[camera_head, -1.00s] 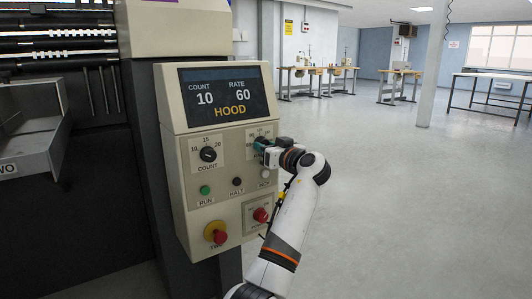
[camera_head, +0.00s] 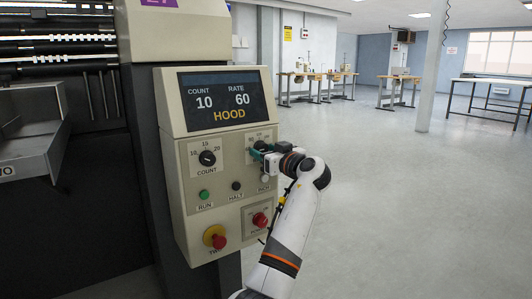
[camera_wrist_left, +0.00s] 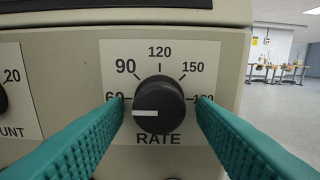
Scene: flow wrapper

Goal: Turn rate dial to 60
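The rate dial (camera_wrist_left: 158,105) is a black round knob with a white pointer line. In the left wrist view its pointer points left, at the 60 mark. In the head view the dial (camera_head: 260,145) is partly hidden by my gripper. The display (camera_head: 225,99) reads COUNT 10, RATE 60 and HOOD. My left gripper (camera_wrist_left: 160,108) has its teal fingers on either side of the dial, with a small visible gap on each side. It also shows at the panel in the head view (camera_head: 259,154). My right gripper is out of view.
The count dial (camera_head: 207,158) is left of the rate dial. Below are a green run button (camera_head: 204,195), a dark halt button (camera_head: 236,186), a red knob on a yellow base (camera_head: 215,237) and another red knob (camera_head: 260,220). Open floor lies to the right.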

